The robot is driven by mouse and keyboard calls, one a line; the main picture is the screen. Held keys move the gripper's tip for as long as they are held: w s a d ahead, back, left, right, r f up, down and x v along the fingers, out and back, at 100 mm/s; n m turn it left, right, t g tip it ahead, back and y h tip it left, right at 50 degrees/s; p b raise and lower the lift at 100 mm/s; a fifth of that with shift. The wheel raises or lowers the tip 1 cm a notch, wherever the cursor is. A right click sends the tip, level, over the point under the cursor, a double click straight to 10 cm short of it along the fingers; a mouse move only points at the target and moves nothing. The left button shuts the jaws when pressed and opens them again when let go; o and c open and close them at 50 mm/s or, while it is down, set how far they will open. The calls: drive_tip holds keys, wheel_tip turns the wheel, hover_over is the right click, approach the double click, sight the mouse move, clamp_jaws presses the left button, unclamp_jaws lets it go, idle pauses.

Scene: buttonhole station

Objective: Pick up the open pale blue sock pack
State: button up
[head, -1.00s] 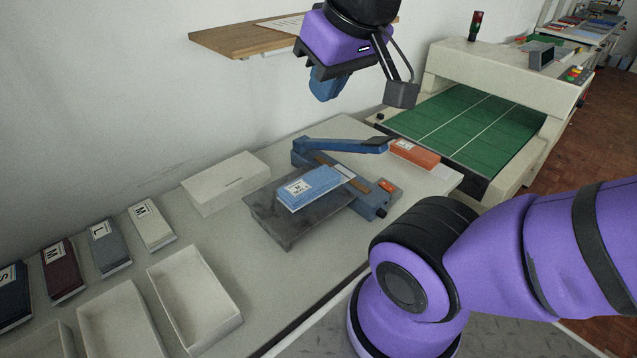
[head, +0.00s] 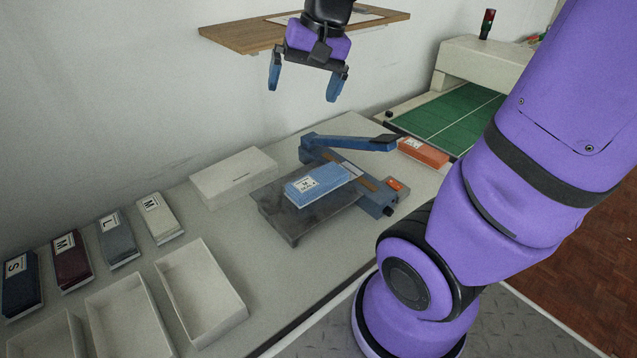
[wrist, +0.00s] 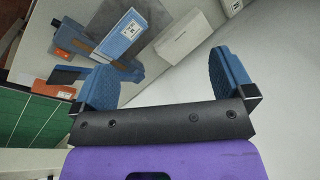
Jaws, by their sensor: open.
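The pale blue sock pack (head: 318,182) lies flat on the grey plate of the sealing device, with a white label on its top. It also shows in the wrist view (wrist: 122,38), beyond my fingers. Whether its end is open I cannot tell. My gripper (head: 303,92) is high above the back of the table, under the wall shelf. Its two blue fingers are spread wide and empty, well apart from the pack. In the wrist view the fingers of my gripper (wrist: 165,80) point toward the table.
The blue sealer arm (head: 350,143) is raised behind the pack. An orange pack (head: 423,153) lies right of it, by the green conveyor (head: 450,118). A white closed box (head: 233,177) stands left. Several packs and open trays (head: 203,295) fill the left. A wooden shelf (head: 235,38) juts from the wall.

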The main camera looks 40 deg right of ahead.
drive_tip(key=w+d+f+m+g+y, duration=0.1)
drive_tip(key=w+d+f+m, duration=0.3)
drive_tip(key=w+f, duration=0.25)
drive_tip(key=m+g+y, duration=0.1)
drive_tip(key=m, duration=0.7)
approach(320, 177)
drive_tip(key=shift+w+a+r, duration=0.1)
drive_tip(key=shift+w+a, duration=0.05)
drive_tip(key=shift+w, duration=0.2)
drive_tip(key=shift+f, duration=0.7)
drive_tip(key=x, duration=1)
drive_tip(key=shift+s, duration=0.25)
drive_tip(key=shift+r, duration=0.1)
drive_tip(key=shift+c, duration=0.2)
